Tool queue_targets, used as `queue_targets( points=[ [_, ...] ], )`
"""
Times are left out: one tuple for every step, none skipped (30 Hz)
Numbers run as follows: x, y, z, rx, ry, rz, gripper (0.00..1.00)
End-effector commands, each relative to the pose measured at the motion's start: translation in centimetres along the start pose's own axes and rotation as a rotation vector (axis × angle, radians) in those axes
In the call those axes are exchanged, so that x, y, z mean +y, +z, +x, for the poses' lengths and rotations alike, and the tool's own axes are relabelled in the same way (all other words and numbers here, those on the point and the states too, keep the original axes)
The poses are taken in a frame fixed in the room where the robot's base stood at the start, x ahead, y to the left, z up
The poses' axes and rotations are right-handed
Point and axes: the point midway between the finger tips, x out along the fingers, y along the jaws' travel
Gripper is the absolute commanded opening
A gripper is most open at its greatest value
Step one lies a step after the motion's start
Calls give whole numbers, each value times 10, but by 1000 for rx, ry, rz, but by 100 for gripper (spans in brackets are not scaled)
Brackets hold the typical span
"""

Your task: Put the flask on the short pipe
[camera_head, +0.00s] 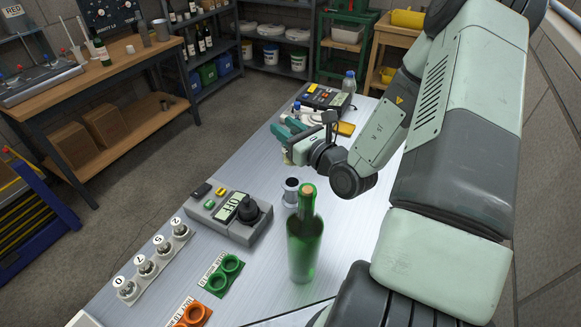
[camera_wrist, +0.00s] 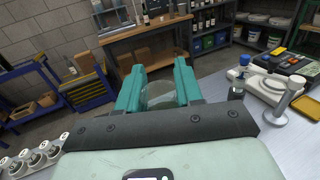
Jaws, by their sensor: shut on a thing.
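My gripper (camera_head: 287,131) has teal fingers and is held above the metal table, left of my wrist. In the wrist view, my gripper (camera_wrist: 158,88) is shut on a clear, rounded glass thing, which looks like the flask (camera_wrist: 158,96). Only part of the flask shows between the fingers. In the head view I cannot make it out clearly. A short grey cylinder with a dark open top, likely the short pipe (camera_head: 290,192), stands upright on the table, nearer the camera than my gripper and apart from it.
A green corked bottle (camera_head: 304,245) stands close in front of the pipe. A grey device with a black knob (camera_head: 232,214) is to its left. Green rings (camera_head: 221,275) and orange rings (camera_head: 193,315) lie nearer. A blue-capped bottle (camera_head: 349,82) stands at the far end.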

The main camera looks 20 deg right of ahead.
Motion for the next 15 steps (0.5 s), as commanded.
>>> queue_targets(
  points=[
    [0, -11, 0, 1, -1, 5, 0],
    [0, -17, 0, 1, -2, 5, 0],
    [0, -23, 0, 0, -2, 5, 0],
    [0, -27, 0, 0, -1, 4, 0],
    [0, -30, 0, 0, -1, 2, 0],
    [0, -34, 0, 0, 0, 2, 0],
    [0, -36, 0, -1, 0, 1, 0],
    [0, -38, 0, -1, -1, 1, 0],
    [0, -42, 0, -1, -1, 1, 0],
    [0, -46, 0, 0, -1, 3, 0],
    [0, -51, 0, 0, -2, 3, 0],
    [0, -58, -1, 1, -2, 3, 0],
    [0, -63, 0, 0, -2, 2, 0],
    [0, -67, 0, 0, -2, 2, 0],
    [0, -72, 0, -1, -1, 2, 0]
  ],
)
